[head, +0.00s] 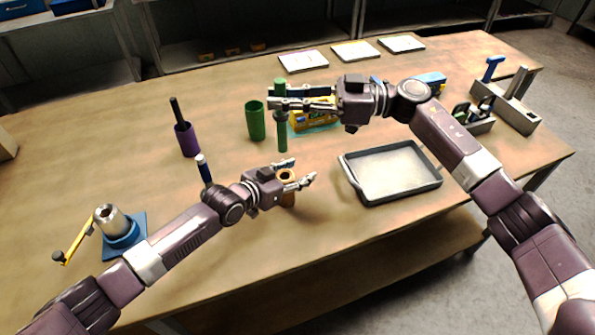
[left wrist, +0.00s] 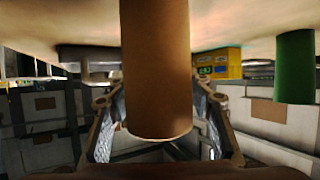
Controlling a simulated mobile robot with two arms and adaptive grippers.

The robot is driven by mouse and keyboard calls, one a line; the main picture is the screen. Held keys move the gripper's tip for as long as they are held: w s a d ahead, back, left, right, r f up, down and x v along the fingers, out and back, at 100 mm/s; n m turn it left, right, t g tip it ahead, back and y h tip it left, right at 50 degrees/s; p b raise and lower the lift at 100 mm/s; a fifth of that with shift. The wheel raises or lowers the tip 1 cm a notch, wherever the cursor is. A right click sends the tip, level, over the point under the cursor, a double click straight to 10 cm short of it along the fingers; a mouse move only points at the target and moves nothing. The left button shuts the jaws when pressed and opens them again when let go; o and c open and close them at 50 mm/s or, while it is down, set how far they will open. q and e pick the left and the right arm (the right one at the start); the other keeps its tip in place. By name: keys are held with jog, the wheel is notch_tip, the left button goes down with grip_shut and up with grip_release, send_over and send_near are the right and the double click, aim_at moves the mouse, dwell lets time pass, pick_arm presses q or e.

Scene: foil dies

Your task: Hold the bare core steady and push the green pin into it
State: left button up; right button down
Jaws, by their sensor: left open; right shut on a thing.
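The bare core (head: 288,199) is a brown tube standing upright near the table's front edge. My left gripper (head: 303,172) is open with its fingers on either side of it. In the left wrist view the core (left wrist: 157,70) is between the spread fingers, with gaps visible on both sides. My right gripper (head: 274,98) is shut on the green pin (head: 282,132) and holds it upright, behind the core and apart from it. The fingers hide the pin's middle. A green object (left wrist: 294,65) at the right of the left wrist view may be the pin or the green cup.
A green cup (head: 256,122) is left of the pin, with a yellow box (head: 318,118) behind. A purple cup (head: 187,140) holds a dark rod. A grey tray (head: 390,193) lies right. A blue-based metal cylinder (head: 122,232) with a yellow handle is at left.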

aim_at(286, 121)
pick_arm(q)
jog(key=shift+c, duration=0.4)
jog(key=c, duration=1.2)
grip_shut()
pick_arm(e)
jog(key=shift+w+a+f+m+t+h, duration=0.2)
jog(key=shift+f+m+t, duration=0.2)
jog(key=shift+t, duration=0.2)
jog(key=shift+w+a+f+m+t+h, duration=0.1)
jog(key=shift+w+a+f+m+t, duration=0.1)
jog(key=shift+f+m+t, duration=0.3)
jog(key=f+m+t, duration=0.1)
jog(key=t, duration=0.1)
jog(key=shift+a+f+t+h, duration=0.1)
jog(key=shift+t+h, duration=0.2)
jog(key=shift+h, duration=0.1)
jog(key=shift+s+f+m+t+h, duration=0.2)
jog(key=shift+f+m+t+h, duration=0.3)
jog(key=shift+m+t, duration=0.45)
jog(key=shift+s+d+f+m+t+h, duration=0.2)
jog(key=shift+d+f+m+t, duration=0.15)
jog(key=shift+t, duration=0.2)
jog(key=shift+s+d+f+m+t+h, duration=0.1)
jog(key=shift+f+m+t+h, duration=0.15)
jog(key=shift+m+t, duration=0.2)
